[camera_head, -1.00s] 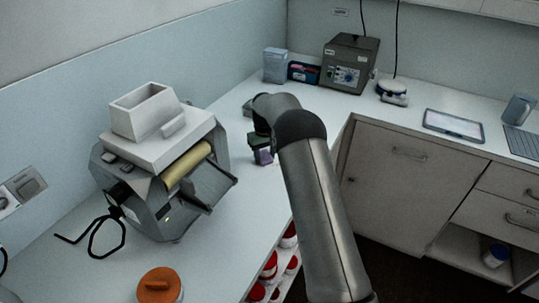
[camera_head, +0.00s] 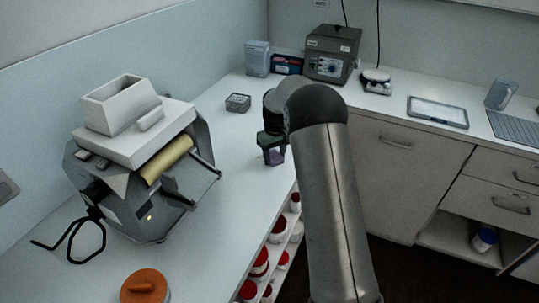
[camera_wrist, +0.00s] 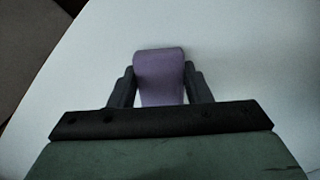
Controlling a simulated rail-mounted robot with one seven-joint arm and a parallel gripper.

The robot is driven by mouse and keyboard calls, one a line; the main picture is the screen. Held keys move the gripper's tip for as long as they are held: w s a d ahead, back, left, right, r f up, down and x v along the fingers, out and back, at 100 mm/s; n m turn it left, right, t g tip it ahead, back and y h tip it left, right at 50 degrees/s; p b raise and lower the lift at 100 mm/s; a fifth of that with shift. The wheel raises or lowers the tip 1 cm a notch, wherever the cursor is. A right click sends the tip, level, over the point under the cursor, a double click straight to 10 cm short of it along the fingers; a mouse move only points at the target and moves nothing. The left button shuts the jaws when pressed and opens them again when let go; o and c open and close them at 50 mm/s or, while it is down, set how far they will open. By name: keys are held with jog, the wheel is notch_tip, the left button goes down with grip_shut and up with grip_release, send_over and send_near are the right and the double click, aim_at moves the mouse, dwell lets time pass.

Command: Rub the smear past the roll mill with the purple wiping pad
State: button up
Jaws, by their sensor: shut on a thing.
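The purple wiping pad (camera_head: 275,158) is between the fingers of my gripper (camera_head: 273,152), which is shut on it. In the wrist view, the pad (camera_wrist: 159,75) sticks out beyond both fingertips of the gripper (camera_wrist: 160,88), over the white worktop. The pad is low over the worktop near its front edge; I cannot tell whether it touches. The roll mill (camera_head: 140,165), with a white hopper and a cream roller, stands left of my gripper. I cannot make out the smear in either current view.
A small grey open box (camera_head: 238,103) stands behind and left of my gripper. An orange-lidded jar (camera_head: 146,288) is at the near left. A grey instrument (camera_head: 332,55) and a blue container (camera_head: 257,58) stand at the back. The worktop between mill and gripper is clear.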

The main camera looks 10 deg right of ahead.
aim_at(258, 157)
jog(key=shift+s+d+f, duration=0.1)
jog(key=shift+s+d, duration=0.25)
jog(key=shift+d, duration=0.05)
jog(key=shift+w+a+r, duration=0.1)
jog(key=shift+w+r, duration=0.05)
jog(key=shift+r, duration=0.05)
jog(key=w+a, duration=0.1)
jog(key=w+a+p, duration=0.1)
jog(key=shift+a+f, duration=0.15)
jog(key=shift+a, duration=0.15)
jog(key=shift+w+a+r, duration=0.25)
jog(key=shift+w+a, duration=0.25)
jog(key=shift+a, duration=0.1)
jog(key=shift+w+a+f+p, duration=0.25)
jog(key=shift+w+a+p, duration=0.35)
jog(key=shift+a, duration=0.25)
jog(key=shift+w+a+r+p, duration=0.15)
jog(key=shift+w+a+p, duration=0.15)
jog(key=shift+w+a, duration=0.25)
jog(key=shift+w+a+r+p, duration=0.15)
jog(key=shift+w+a+p, duration=0.1)
jog(key=shift+w+a, duration=0.25)
notch_tip(258, 157, up, 8)
jog(key=p, duration=0.3)
jog(key=shift+s+f+p, duration=0.15)
jog(key=shift+f+p, duration=0.1)
jog(key=shift+p, duration=0.05)
